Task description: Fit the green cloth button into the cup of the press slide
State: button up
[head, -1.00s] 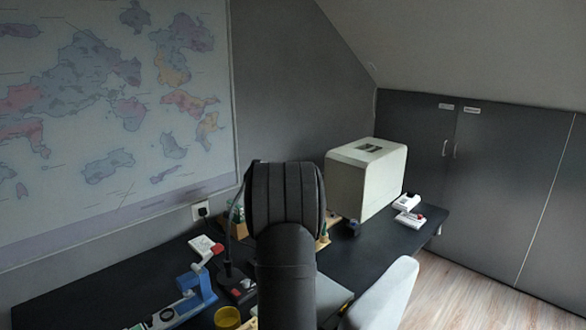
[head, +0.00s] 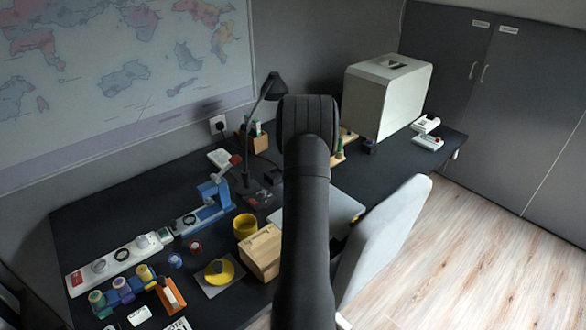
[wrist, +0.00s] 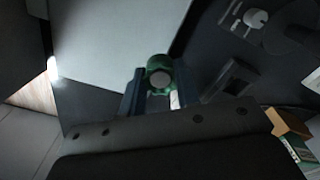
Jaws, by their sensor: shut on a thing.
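In the head view my own arm hides the gripper and the piece. The blue press (head: 215,190) with a red-ended lever stands on the desk, left of my arm. Its slide (head: 186,222) reaches out at its lower left, and a dark ring on it looks like the cup (head: 190,219). The wrist view does not show the press clearly.
A yellow cup (head: 244,226), a wooden box (head: 262,252) and a yellow disc on a pad (head: 219,271) stand near the press. A white strip (head: 115,262) and several spools lie left. A lamp (head: 272,88), a pale cabinet (head: 385,98) and a chair (head: 385,235) stand around my arm.

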jog(key=w+a+f, duration=0.2)
jog(key=a, duration=0.1)
jog(key=w+a+f, duration=0.2)
jog(key=w+a, duration=0.1)
jog(key=a, duration=0.1)
jog(key=w+a+f, duration=0.2)
jog(key=a, duration=0.2)
jog(key=shift+w+a+f, duration=0.15)
jog(key=shift+w+a, duration=0.05)
jog(key=shift+w, duration=0.15)
jog(key=shift+a+f, duration=0.1)
jog(key=shift+f, duration=1.9)
jog(key=shift+f, duration=0.15)
jog(key=o, duration=0.9)
jog(key=shift+o, duration=0.2)
